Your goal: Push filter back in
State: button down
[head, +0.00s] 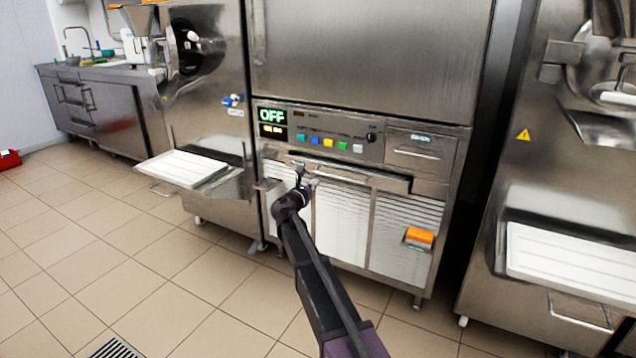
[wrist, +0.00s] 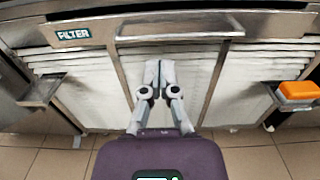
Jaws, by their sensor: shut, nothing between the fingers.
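The filter (wrist: 110,32) is a metal-fronted tray with a FILTER label at its left and a handle (wrist: 180,28) in the middle. In the head view the filter front (head: 385,182) sits below the control panel and appears to stick out a little from the freezer. My gripper (wrist: 159,72) is shut and empty. Its fingertips point at the white middle panel, below the handle. In the head view my gripper (head: 303,178) is at the left part of the filter front and covers some of it. I cannot tell whether it touches.
The freezer's control panel (head: 320,135) reads OFF. An orange item (head: 419,236) sits in a holder on the right white panel. A metal bracket (wrist: 42,92) juts out at left. Machines with white trays (head: 182,167) stand on both sides.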

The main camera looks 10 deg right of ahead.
jog(key=c, duration=0.8)
grip_release()
jog(key=shift+s, duration=0.1)
jog(key=shift+o, duration=0.6)
jog(key=s+d+f+m+g+p, duration=0.1)
jog(key=s+d+f+m+g, duration=0.3)
jog(key=s+d+m, duration=0.3)
jog(key=s+m+g, duration=0.1)
jog(key=s+m, duration=0.1)
jog(key=s, duration=0.1)
jog(key=shift+s+d+f, duration=0.15)
jog(key=shift+d+f, duration=0.15)
jog(key=shift+f, duration=0.1)
jog(key=s+d+f+m+g+y+p, duration=0.1)
jog(key=s+f+m+g+y, duration=0.3)
jog(key=s+m, duration=0.55)
jog(key=s+d+f+m+g+y+p, duration=0.1)
jog(key=s+d+f+m+g+y, duration=0.3)
jog(key=s, duration=1)
jog(key=s+a+f+m+g+y, duration=0.1)
jog(key=s+a+f+m+y, duration=0.1)
jog(key=s+a+m, duration=0.4)
jog(key=s, duration=0.4)
jog(key=shift+s+a+g+p, duration=0.15)
jog(key=shift+g+p, duration=0.15)
jog(key=shift+g, duration=0.1)
jog(key=shift+a+f+m, duration=0.1)
jog(key=shift+m, duration=0.15)
